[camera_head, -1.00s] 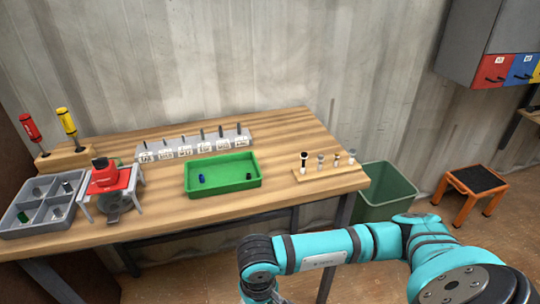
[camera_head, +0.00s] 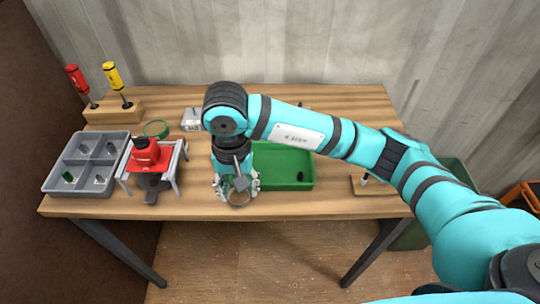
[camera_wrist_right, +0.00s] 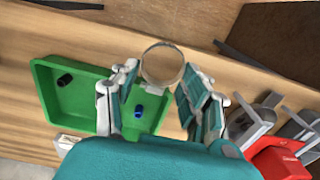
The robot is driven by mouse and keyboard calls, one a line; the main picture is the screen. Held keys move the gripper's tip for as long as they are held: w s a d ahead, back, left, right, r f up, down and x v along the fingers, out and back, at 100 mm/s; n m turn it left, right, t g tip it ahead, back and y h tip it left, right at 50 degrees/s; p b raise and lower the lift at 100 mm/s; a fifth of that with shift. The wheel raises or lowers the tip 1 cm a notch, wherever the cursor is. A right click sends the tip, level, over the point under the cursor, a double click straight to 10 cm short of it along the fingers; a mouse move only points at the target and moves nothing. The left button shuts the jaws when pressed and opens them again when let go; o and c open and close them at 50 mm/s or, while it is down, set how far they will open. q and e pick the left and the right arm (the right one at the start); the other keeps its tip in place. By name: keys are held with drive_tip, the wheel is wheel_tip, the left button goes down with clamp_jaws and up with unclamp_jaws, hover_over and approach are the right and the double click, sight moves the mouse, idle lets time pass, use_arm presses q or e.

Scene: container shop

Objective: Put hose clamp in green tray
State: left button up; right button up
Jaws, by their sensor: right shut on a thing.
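The hose clamp (camera_wrist_right: 162,46), a thin metal ring, is held between the fingers of my right gripper (camera_wrist_right: 160,78). In the head view the hose clamp (camera_head: 239,204) and my right gripper (camera_head: 237,187) are at the front left corner of the green tray (camera_head: 296,187). My arm hides the tray's left part there. In the wrist view the green tray (camera_wrist_right: 48,92) is left of the clamp and holds a dark piece (camera_wrist_right: 64,80) and a blue piece (camera_wrist_right: 138,111). The clamp's height over the table is hard to tell. My left gripper is out of view.
A red tool on a grey stand (camera_head: 146,152) is close on the left, beside a grey divided bin (camera_head: 76,160). A green ring (camera_head: 157,128) lies behind it. Two screwdrivers stand in a wooden block (camera_head: 112,112). A small wooden rack (camera_head: 378,186) is right of the tray.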

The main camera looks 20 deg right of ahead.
drive_tip(key=p, duration=0.4)
hover_over(272, 168)
drive_tip(key=shift+s+a+f, duration=0.35)
drive_tip(key=shift+a+f, duration=0.1)
drive_tip(key=f, duration=0.1)
drive_tip(key=f+p, duration=0.1)
drive_tip(key=d+f, duration=0.1)
drive_tip(key=shift+w+f+p, duration=0.1)
drive_tip(key=shift+w+p, duration=0.25)
drive_tip(key=shift+f, duration=0.25)
drive_tip(key=shift+a, duration=0.1)
drive_tip(key=shift+f, duration=0.1)
drive_tip(key=o, duration=1)
drive_tip(key=shift+o, duration=0.2)
